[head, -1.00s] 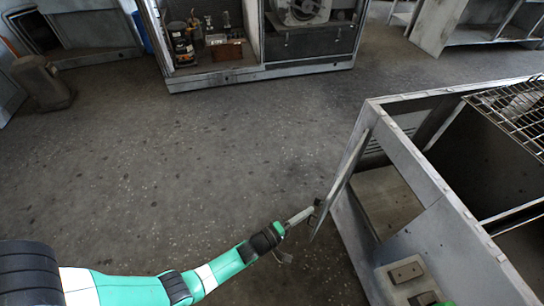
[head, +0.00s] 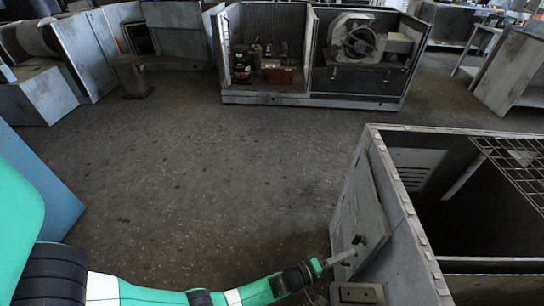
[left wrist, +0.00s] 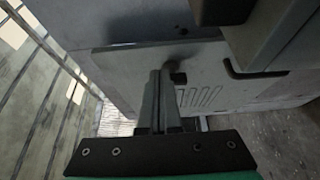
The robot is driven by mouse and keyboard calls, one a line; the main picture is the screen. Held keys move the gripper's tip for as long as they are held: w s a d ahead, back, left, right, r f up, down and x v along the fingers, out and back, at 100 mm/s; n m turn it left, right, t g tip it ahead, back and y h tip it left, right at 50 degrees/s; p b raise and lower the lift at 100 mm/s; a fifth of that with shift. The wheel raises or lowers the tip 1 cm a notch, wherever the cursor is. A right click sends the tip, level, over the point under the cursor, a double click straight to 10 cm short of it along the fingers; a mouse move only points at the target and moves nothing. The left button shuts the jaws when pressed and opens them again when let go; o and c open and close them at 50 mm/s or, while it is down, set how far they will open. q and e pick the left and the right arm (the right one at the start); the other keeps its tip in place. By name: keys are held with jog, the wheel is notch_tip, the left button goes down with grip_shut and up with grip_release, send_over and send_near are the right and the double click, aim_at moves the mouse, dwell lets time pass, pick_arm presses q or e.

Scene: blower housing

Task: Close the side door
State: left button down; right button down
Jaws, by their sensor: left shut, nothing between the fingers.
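The side door (head: 362,205) is a grey, worn panel on the left side of the blower housing (head: 405,215). It lies nearly in line with the housing's side wall; I cannot tell whether it is fully flush. A small dark handle (head: 357,240) sits near its lower edge. My left gripper (head: 345,256) is shut and empty, its tips at the door's lower part close to the handle. In the left wrist view, the closed fingers (left wrist: 160,95) point at the pale panel, beside a dark knob (left wrist: 178,75). Contact is hard to confirm. My right gripper is out of view.
A wire rack (head: 515,160) lies over the housing's open top at the right. A grey block (head: 357,294) is at the housing's lower left. Another open unit with a blower (head: 358,38) stands at the back. The concrete floor (head: 200,180) left of the housing is clear.

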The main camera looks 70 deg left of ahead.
aim_at(348, 291)
pick_arm(q)
jog(key=shift+w+d+y, duration=0.1)
jog(key=shift+w+y, duration=0.15)
jog(key=shift+y, duration=0.05)
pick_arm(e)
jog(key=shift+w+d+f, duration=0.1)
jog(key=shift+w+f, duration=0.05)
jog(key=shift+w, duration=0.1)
pick_arm(q)
jog(key=shift+s, duration=0.1)
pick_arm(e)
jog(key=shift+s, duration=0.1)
